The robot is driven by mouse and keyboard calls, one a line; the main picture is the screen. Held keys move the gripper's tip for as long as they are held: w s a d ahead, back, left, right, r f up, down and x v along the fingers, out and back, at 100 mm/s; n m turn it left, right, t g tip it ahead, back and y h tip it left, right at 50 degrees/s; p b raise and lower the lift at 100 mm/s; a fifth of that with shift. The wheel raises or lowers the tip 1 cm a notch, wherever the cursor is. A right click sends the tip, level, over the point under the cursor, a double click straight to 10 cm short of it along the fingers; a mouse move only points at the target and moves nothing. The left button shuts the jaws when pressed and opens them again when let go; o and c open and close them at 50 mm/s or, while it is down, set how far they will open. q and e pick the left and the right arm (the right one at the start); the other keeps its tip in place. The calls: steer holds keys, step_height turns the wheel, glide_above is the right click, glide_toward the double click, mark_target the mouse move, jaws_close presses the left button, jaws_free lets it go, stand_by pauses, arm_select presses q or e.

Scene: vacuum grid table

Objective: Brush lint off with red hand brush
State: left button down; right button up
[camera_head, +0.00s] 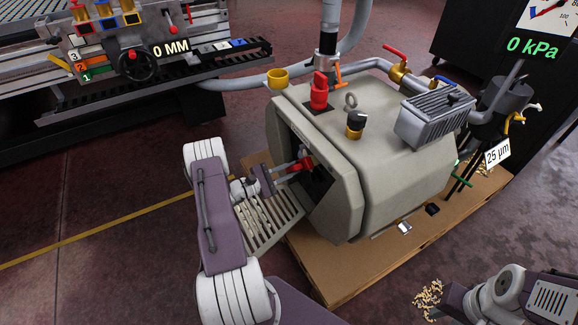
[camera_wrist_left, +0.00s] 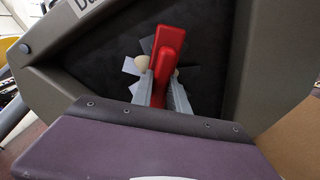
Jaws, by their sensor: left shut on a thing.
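The red hand brush (camera_head: 304,163) is in my left gripper (camera_head: 287,174), at the open front of the beige machine housing (camera_head: 390,150). In the left wrist view the brush (camera_wrist_left: 168,50) stands between my two grey fingers (camera_wrist_left: 165,92), which are shut on it. Behind it is a dark recessed panel (camera_wrist_left: 215,40). Pale grey flat patches (camera_wrist_left: 131,67) and a cream rounded bit (camera_wrist_left: 142,62) show around the brush; I cannot tell whether they are lint. Whether the brush touches the panel is unclear.
A slatted metal ramp (camera_head: 268,222) lies below the opening. The machine stands on a wooden pallet (camera_head: 345,280). Cream chips (camera_head: 429,298) lie on the floor near my right arm. A "25 µm" sign (camera_head: 497,152) stands at the right. A grid table (camera_head: 90,110) is back left.

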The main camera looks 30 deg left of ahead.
arm_select(q)
steer(key=d+p, duration=0.1)
steer(key=s+d, duration=0.1)
steer(key=d, duration=0.1)
steer(key=shift+s+p, duration=0.2)
steer(key=shift+p, duration=0.2)
